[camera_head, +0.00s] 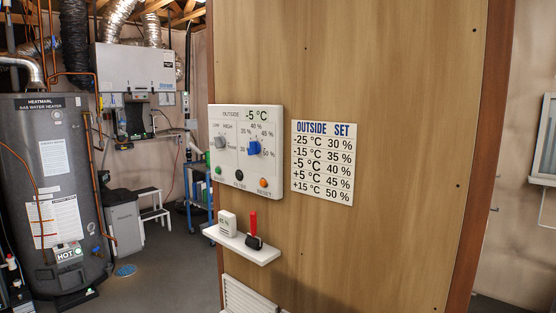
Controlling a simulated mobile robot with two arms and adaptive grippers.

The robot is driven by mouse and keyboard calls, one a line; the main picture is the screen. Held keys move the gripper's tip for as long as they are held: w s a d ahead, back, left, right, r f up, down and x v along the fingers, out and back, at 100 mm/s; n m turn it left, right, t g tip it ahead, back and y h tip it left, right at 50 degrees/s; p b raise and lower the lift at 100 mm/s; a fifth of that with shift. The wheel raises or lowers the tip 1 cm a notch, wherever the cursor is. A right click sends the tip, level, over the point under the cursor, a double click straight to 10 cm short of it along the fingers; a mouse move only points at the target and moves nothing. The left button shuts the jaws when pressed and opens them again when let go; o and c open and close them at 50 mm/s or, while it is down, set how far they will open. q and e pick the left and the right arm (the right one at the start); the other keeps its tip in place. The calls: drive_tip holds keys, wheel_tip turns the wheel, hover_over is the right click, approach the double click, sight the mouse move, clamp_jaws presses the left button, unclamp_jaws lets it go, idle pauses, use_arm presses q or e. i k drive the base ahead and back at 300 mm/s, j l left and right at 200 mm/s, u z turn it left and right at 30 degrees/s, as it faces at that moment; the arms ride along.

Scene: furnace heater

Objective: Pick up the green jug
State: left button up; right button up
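I cannot make out a green jug in the head view. Neither of my grippers is in view.
A wooden panel (370,60) with a control box (272,185) and a small shelf (262,258) fills the middle and right. At left stand a grey water heater (75,140), a white step stool (152,193) and a blue cart (188,203). Grey floor (165,275) is open between heater and panel.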

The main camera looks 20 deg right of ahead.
sight(207, 154)
drive_tip(key=z, duration=0.25)
drive_tip(key=i+j+u, duration=0.1)
drive_tip(key=i+u, duration=0.2)
drive_tip(key=i, duration=0.3)
drive_tip(key=i+u, duration=0.3)
drive_tip(key=i, duration=0.3)
drive_tip(key=i+l+u, duration=0.2)
drive_tip(key=i+u, duration=0.15)
drive_tip(key=i, duration=0.25)
drive_tip(key=i+j, duration=0.1)
drive_tip(key=i, duration=1.2)
drive_tip(key=i+j+z, duration=0.1)
drive_tip(key=i, duration=0.55)
drive_tip(key=i+l+z, duration=0.15)
drive_tip(key=i+z, duration=0.15)
drive_tip(key=z, duration=0.15)
drive_tip(key=i+z, duration=0.65)
drive_tip(key=z, duration=0.2)
drive_tip(key=i+j+z, duration=0.15)
drive_tip(key=i+z, duration=0.15)
drive_tip(key=z, duration=0.15)
drive_tip(key=i+l+z, duration=0.15)
drive_tip(key=i, duration=0.85)
